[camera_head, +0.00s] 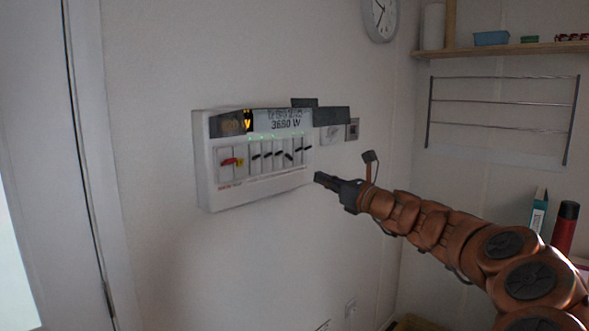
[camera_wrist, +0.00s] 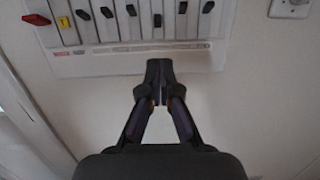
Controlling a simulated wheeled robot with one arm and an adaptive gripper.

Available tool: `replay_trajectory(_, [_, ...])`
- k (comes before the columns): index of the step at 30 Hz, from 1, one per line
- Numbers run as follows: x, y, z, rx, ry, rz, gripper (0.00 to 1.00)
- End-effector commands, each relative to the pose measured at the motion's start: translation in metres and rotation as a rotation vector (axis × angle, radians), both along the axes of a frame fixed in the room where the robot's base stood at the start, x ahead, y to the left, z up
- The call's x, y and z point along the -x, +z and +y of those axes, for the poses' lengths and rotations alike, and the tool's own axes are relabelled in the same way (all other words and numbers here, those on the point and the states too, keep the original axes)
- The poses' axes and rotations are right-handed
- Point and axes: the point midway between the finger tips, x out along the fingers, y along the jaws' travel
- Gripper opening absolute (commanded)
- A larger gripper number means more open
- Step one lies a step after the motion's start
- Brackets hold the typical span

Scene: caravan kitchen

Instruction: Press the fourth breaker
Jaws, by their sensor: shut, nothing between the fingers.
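A white breaker panel (camera_head: 205,185) hangs on the wall in the head view. Its row holds a red switch (camera_wrist: 36,19), a yellow switch (camera_wrist: 64,22) and several black switches to their right. The fourth black switch from the left (camera_wrist: 157,20) sits lower than its neighbours; in the head view it also slants differently (camera_head: 288,157). My gripper (camera_head: 318,178) is shut and empty, near the panel's lower right corner. In the wrist view my gripper (camera_wrist: 158,70) points at the panel's lower edge, below that lower switch. Whether the fingertips touch the panel cannot be told.
The panel's display (camera_head: 285,122) reads 3680 W, with green lights below it. Dark wall plates (camera_head: 333,115) and a small socket (camera_head: 352,129) are right of the panel. A wire rack (camera_head: 500,103) and shelf (camera_head: 500,49) are on the right wall.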

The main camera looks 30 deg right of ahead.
Motion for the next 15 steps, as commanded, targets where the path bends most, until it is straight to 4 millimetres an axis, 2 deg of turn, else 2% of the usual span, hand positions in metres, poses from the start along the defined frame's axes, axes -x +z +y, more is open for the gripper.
replay_trajectory(8, [-0.002,0.001,0.002,0.004,0.004,0.001,0.00])
replay_trajectory(15, [-0.026,0.005,0.009,0.005,0.005,0.001,0.00])
